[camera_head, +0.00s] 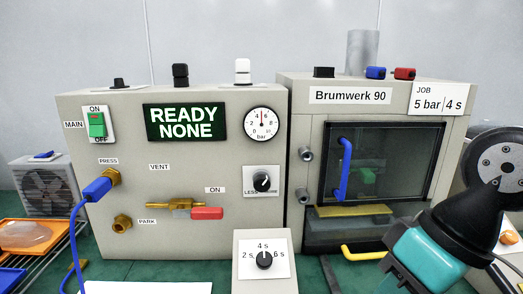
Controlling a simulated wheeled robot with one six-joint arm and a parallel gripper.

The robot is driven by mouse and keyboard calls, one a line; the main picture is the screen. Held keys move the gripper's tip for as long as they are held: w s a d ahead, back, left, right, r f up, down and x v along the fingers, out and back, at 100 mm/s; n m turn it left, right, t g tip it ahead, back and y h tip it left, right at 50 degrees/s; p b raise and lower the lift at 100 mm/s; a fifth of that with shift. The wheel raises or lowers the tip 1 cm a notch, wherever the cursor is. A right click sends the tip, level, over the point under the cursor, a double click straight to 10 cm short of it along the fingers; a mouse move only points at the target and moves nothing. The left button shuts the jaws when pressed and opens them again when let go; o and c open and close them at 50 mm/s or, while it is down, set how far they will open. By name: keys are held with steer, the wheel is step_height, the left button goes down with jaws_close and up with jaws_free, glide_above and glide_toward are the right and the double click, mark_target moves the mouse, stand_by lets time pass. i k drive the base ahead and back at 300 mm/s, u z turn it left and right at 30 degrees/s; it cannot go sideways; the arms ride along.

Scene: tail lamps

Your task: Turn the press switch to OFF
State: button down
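The main switch (96,124) is a green rocker on a white plate, at the upper left of the grey control box (225,230). ON is printed above it, OFF below and MAIN to its left. I cannot tell for sure which end of the rocker is pressed in. The display (185,122) beside it reads READY NONE. The PRESS label sits lower, above a brass port with a blue plug (97,190) and hose in it. Part of my arm shows at the right, far from the switch. My gripper's fingertips are not in view.
A brass valve with a red handle (207,213), a pressure gauge (261,123) and a LESS/MORE knob (262,181) are on the box. A timer knob (264,260) stands in front. The Brumwerk 90 press (460,130) has a blue-handled window door. An orange tray (20,232) lies left.

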mark_target(97, 126)
steer(key=u, duration=1.35)
steer(key=k, duration=0.45)
steer(key=u, duration=1.35)
steer(key=i, duration=0.75)
steer(key=z, duration=0.75)
steer(key=i, duration=0.7)
steer(key=z, duration=0.75)
